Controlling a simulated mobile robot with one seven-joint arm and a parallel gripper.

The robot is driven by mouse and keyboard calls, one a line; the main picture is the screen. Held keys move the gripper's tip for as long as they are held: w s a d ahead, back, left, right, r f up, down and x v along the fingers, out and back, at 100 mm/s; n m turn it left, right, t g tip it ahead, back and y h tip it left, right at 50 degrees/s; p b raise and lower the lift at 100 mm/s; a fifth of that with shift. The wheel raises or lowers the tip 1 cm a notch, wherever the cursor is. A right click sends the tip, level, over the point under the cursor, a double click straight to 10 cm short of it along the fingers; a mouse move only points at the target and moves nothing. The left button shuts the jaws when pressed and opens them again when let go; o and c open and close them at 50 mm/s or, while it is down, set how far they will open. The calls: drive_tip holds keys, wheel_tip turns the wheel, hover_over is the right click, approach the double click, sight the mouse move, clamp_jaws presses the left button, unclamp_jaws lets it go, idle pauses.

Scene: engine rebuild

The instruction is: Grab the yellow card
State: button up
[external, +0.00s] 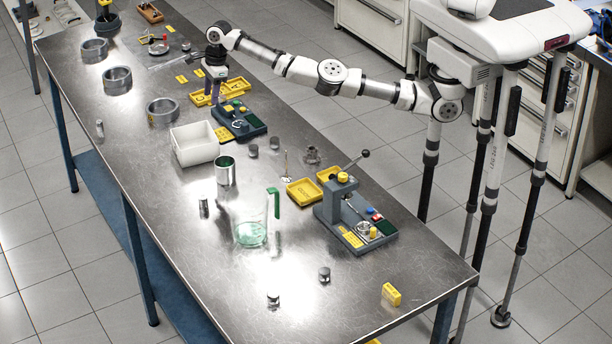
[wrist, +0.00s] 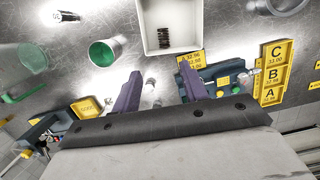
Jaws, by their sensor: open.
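A yellow card (external: 223,134) with printed lines lies on the metal bench between the white box and a blue-grey fixture. The card also shows in the wrist view (wrist: 189,64), just beyond the right finger's tip, partly covered by that finger. Other small yellow cards (external: 181,79) lie farther up the bench, so I cannot tell from the pictures alone which one is named. My gripper (external: 213,98) is above the bench, near the yellow A-B-C tray. In the wrist view my gripper (wrist: 160,88) has its two purple fingers apart, with nothing between them.
The white box (external: 195,144) stands beside the card and holds a dark spring (wrist: 164,38). The blue-grey fixture (external: 238,121) and the A-B-C tray (wrist: 273,72) are close by. A green-lined cup (external: 225,172), a glass jug (external: 250,232) and a lever press (external: 350,215) stand nearer.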

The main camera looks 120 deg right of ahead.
drive_tip(key=w+a+r+n+t+b, duration=0.1)
drive_tip(key=w+a+r+t, duration=0.55)
drive_tip(key=w+a, duration=0.5)
drive_tip(key=w+a+r+n+t+b, duration=0.15)
drive_tip(key=w+a+r+t, duration=0.55)
drive_tip(key=w, duration=0.7)
drive_tip(key=w+a+r+m+t+h+b, duration=0.15)
drive_tip(key=a+r+m+t+h, duration=0.35)
drive_tip(key=a+r+m+h, duration=0.75)
drive_tip(key=m+g+y+b, duration=0.4)
drive_tip(key=m+g+y, duration=0.3)
drive_tip(key=g+y, duration=1)
hover_over(389, 287)
wheel_tip(389, 287, down, 40)
drive_tip(key=g+h, duration=0.3)
drive_tip(key=h, duration=0.1)
drive_tip(key=shift+f+g, duration=0.15)
drive_tip(key=shift+g, duration=0.1)
drive_tip(key=shift+f+p, duration=1.3)
drive_tip(key=shift+f, duration=1.75)
